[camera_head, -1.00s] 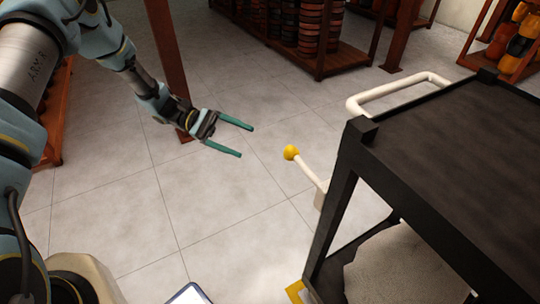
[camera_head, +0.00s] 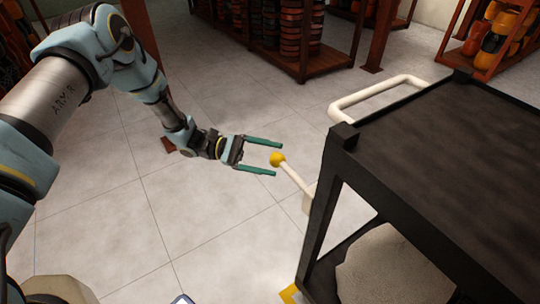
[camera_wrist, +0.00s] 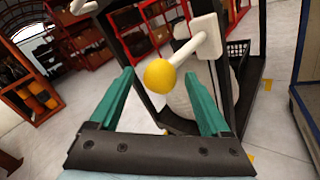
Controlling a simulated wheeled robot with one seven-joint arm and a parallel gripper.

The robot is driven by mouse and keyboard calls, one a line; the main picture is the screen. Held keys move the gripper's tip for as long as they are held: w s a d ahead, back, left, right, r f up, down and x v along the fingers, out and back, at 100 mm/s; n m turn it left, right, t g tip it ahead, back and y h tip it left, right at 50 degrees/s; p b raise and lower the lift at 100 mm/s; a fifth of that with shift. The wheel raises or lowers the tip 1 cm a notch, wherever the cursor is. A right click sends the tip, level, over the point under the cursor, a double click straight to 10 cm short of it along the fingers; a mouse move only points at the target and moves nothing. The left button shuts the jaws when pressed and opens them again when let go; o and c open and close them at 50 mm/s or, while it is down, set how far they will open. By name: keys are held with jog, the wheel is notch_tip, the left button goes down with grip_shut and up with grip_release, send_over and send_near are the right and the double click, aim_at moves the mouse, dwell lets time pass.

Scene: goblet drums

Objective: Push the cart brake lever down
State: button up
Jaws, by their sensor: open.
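The cart (camera_head: 440,140) is black with a flat top and stands at the right in the head view. Its brake lever (camera_head: 293,177) is a cream rod with a yellow ball knob (camera_head: 277,159), sticking out to the left and slightly up from a cream mount on the cart's side. My gripper (camera_head: 279,159) has two green fingers, open and empty, pointing right at the knob. In the wrist view the yellow knob (camera_wrist: 160,75) shows ahead, between the directions of the open fingers (camera_wrist: 163,95). I cannot tell whether a finger touches it.
A cream push handle (camera_head: 375,92) sticks out from the cart's top edge. A pale, rounded object (camera_head: 385,265) sits on its lower shelf. Shelves with stacked drums (camera_head: 300,35) stand at the back. The tiled floor (camera_head: 120,220) below my arm is clear.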

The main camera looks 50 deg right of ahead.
jog(key=shift+s+d, duration=0.1)
jog(key=shift+s, duration=0.15)
grip_shut()
dwell(0.6)
dwell(0.3)
